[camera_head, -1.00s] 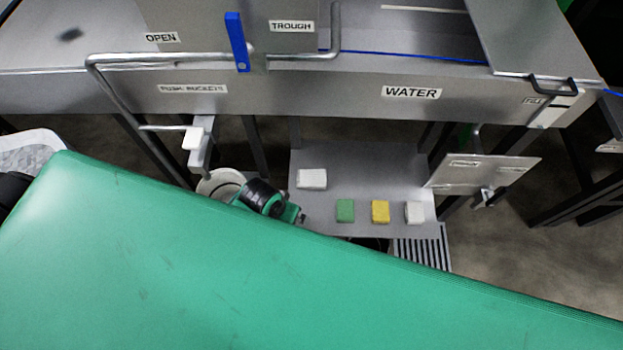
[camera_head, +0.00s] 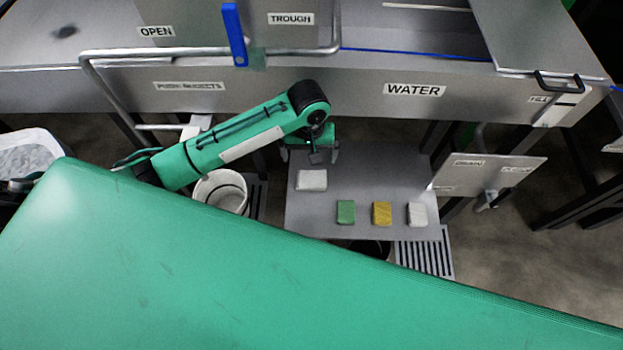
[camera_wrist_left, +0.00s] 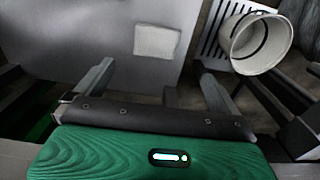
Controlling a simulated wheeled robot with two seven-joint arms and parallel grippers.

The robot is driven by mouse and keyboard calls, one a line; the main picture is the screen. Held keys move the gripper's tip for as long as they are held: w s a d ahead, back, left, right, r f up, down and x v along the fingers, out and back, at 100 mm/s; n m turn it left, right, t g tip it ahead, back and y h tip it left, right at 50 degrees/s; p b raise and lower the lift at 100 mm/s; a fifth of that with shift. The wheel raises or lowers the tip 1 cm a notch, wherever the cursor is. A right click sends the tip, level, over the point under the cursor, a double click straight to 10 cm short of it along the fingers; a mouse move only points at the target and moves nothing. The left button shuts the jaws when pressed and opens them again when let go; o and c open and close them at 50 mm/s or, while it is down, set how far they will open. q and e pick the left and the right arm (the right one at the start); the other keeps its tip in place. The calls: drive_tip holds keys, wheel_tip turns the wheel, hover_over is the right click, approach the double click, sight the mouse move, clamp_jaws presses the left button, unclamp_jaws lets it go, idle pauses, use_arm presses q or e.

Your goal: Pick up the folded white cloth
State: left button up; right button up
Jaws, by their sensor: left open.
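The folded white cloth (camera_head: 312,180) lies flat at the left side of a grey shelf (camera_head: 350,222) below the trough. A similar but smaller white block (camera_head: 417,214) lies at the right end of a row, so the cloth is taken to be the larger left piece. My left gripper (camera_head: 310,155) is above the shelf, just behind the cloth in the head view, open and empty. In the left wrist view the cloth (camera_wrist_left: 158,41) lies beyond and between the two spread fingers (camera_wrist_left: 157,70), apart from them. My right gripper is in no view.
A green block (camera_head: 346,212) and a yellow block (camera_head: 381,213) lie right of the cloth. A white bucket (camera_head: 222,190) stands left of the shelf. The trough front (camera_head: 330,90) rises behind the arm. A drain panel (camera_head: 490,172) is at the right.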

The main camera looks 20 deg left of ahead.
use_arm(q)
hover_over(312, 178)
drive_tip(key=f, duration=0.7)
drive_tip(key=shift+s+a+f, duration=0.2)
drive_tip(key=shift+s+f, duration=0.15)
drive_tip(key=shift+w+d+f+p, duration=0.1)
drive_tip(key=shift+w+f+p, duration=0.1)
drive_tip(key=shift+f, duration=1.1)
drive_tip(key=shift+w+f+p, duration=0.1)
drive_tip(key=shift+w+f, duration=0.05)
drive_tip(key=shift+f, duration=1.15)
drive_tip(key=c, duration=0.9)
